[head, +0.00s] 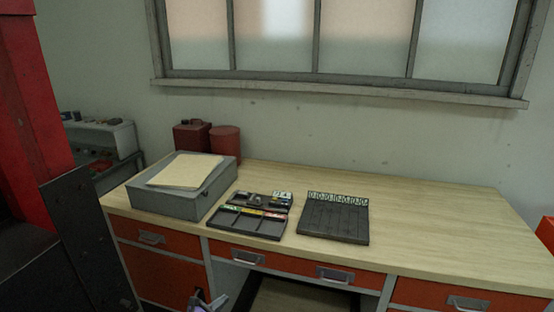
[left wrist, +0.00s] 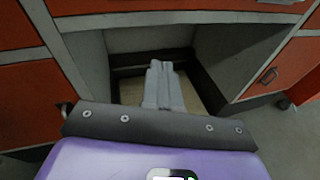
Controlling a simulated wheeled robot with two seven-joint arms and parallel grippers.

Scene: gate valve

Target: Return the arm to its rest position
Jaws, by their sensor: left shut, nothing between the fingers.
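My left gripper (left wrist: 161,68) is shut and empty in the left wrist view. Its two grey fingers lie together and point toward the open knee space under the workbench. In the head view only a small part of my left gripper (head: 208,301) shows at the bottom edge, in front of the bench and below its top. It touches nothing that I can see. My right gripper is not in view. No gate valve shows in either view.
The wooden workbench (head: 420,225) has orange drawers (head: 278,262). On it are a grey box (head: 200,193) with papers, a tray of small parts (head: 250,215) and a dark slotted case (head: 335,218). Red canisters (head: 225,139) stand behind. The right bench top is clear.

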